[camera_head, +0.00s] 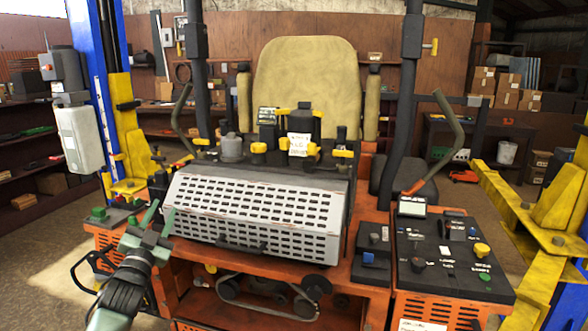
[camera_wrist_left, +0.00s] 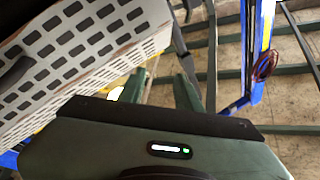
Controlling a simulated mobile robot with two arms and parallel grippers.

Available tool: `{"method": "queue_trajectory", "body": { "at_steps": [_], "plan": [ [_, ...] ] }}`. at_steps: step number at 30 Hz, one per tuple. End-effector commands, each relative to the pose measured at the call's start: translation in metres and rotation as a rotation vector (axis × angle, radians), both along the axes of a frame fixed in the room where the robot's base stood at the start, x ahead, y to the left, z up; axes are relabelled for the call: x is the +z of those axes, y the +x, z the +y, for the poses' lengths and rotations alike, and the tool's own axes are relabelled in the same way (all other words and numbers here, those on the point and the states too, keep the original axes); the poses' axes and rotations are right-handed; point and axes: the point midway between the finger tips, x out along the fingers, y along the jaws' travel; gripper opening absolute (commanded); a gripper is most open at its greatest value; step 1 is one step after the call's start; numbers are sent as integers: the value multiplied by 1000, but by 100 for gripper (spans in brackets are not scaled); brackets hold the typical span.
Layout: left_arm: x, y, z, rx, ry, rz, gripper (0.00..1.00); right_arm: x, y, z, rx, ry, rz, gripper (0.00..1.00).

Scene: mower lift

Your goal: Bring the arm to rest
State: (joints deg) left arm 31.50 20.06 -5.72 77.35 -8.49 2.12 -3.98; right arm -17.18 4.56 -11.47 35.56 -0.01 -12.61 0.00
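My left gripper (camera_head: 159,216) is in the lower left of the head view, its two green fingers pointing up and apart with nothing between them. It is in front of the left end of the grey perforated cover (camera_head: 255,217) on the orange mower (camera_head: 372,262). In the left wrist view the fingers (camera_wrist_left: 160,88) also stand apart, and the perforated cover (camera_wrist_left: 75,55) fills the upper left. I cannot tell whether the gripper touches the mower. My right gripper is not in view.
A tan seat (camera_head: 307,85) stands behind the cover. A black control panel (camera_head: 444,254) is at the right. A blue lift post (camera_head: 89,50) and yellow lift arms (camera_head: 128,130) flank the left, with another yellow arm (camera_head: 535,250) at the right. Shelves line the back wall.

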Motion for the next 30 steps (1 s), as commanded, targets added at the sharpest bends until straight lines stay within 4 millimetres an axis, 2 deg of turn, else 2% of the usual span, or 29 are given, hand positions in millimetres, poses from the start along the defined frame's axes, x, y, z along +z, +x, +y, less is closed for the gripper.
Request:
{"method": "queue_trajectory", "body": {
  "at_steps": [3,5,6,10,14,15,17,18,21,23,24,26,30],
  "plan": [
    [-41,10,18,35,-190,182,34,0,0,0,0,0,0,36],
    [-69,11,22,47,-259,266,34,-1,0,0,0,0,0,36],
    [-92,9,20,50,-255,293,34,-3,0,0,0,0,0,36],
    [-160,0,16,63,-264,391,34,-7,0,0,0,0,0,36],
    [-238,-19,11,78,-276,506,34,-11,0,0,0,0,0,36],
    [-266,-27,8,83,-280,548,34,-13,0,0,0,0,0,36],
    [-307,-43,5,92,-286,610,34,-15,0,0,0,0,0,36],
    [-336,-55,3,98,-290,655,34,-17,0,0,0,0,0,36],
    [-405,-89,-4,113,-301,764,34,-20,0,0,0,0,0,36],
    [-444,-113,-8,122,-305,830,34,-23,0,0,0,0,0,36],
    [-470,-130,-12,128,-308,873,34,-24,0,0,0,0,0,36],
    [-507,-158,-17,136,-313,939,34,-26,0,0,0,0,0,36],
    [-586,-229,-29,157,-323,1090,34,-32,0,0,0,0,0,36]
  ]
}}
